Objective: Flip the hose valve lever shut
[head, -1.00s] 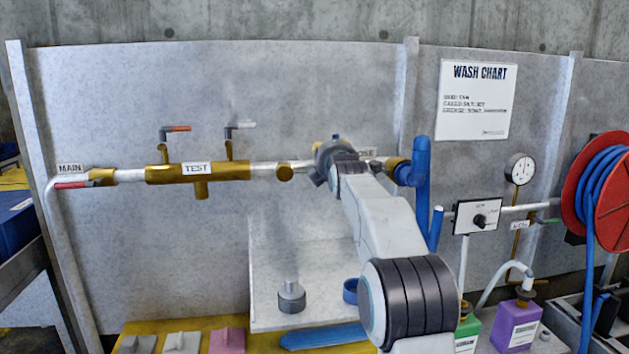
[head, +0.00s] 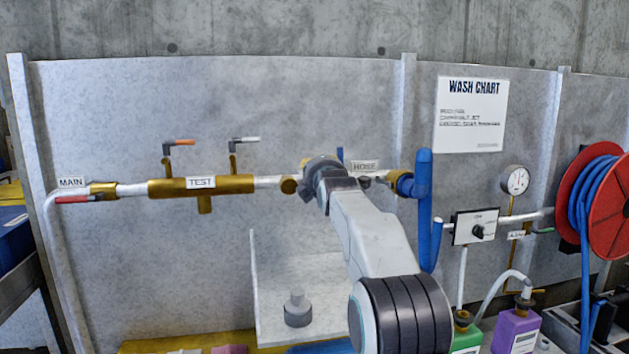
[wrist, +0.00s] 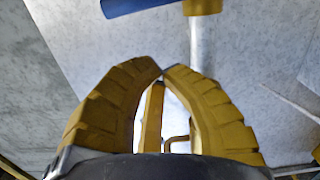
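The hose valve is on the pipe by the HOSE label (head: 365,165) in the head view, mostly hidden behind my wrist. A small upright blue piece, apparently its lever (head: 340,154), shows just above my wrist. My gripper's fingers are hidden in the head view. In the wrist view, my gripper (wrist: 162,72) has its yellow fingertips together, with no lever visible between them. Yellow and bright parts show in the gap below the tips; I cannot tell whether any belong to the valve. The white pipe (wrist: 198,42) and a brass fitting (wrist: 203,6) lie beyond the tips.
The blue hose (head: 424,200) hangs right of the valve. To the left are the brass TEST manifold (head: 225,185) and the red MAIN lever (head: 72,199). A detergent selector box (head: 476,227), gauge (head: 515,180) and red hose reel (head: 608,205) are at the right.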

